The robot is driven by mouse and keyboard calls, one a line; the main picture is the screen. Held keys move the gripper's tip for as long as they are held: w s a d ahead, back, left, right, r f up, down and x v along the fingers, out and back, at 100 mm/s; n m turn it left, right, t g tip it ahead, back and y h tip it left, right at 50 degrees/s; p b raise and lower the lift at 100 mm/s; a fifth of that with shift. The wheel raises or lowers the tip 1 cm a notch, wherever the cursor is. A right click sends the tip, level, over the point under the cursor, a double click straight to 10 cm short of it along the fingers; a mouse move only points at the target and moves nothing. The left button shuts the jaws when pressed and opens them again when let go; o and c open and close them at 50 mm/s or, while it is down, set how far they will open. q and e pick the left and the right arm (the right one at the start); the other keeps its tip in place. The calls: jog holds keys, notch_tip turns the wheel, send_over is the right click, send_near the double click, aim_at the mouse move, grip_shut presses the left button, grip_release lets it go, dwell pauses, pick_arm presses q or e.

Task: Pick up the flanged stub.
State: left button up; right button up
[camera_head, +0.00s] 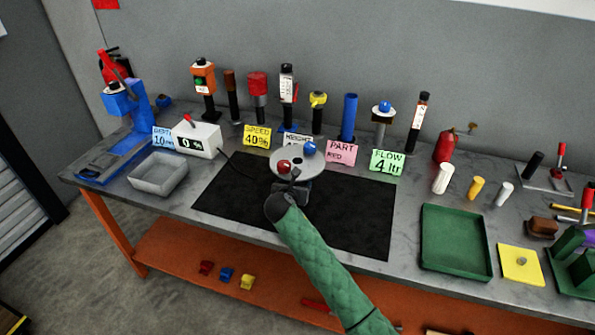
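I cannot tell for sure which thing is the flanged stub. At the right, a yellow square plate (512,274) carries a small grey knob. An arm in a green quilted sleeve, which looks like my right arm, reaches up from the bottom. Its dark end, my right gripper (291,181), is at the disc's near side; its fingers are too small and hidden to read. My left gripper is out of view.
A clear bin (158,187) and a white box (198,152) stand left of the mat. Tools, dials and coloured cards line the back. A green tray (456,241), a red extinguisher-like bottle (444,146) and several small cylinders are at the right. The mat's left part is bare.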

jog(key=shift+x, duration=1.05)
grip_shut()
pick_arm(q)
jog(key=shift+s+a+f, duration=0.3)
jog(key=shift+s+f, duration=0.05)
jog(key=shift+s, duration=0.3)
pick_arm(e)
jog(key=shift+r, duration=0.1)
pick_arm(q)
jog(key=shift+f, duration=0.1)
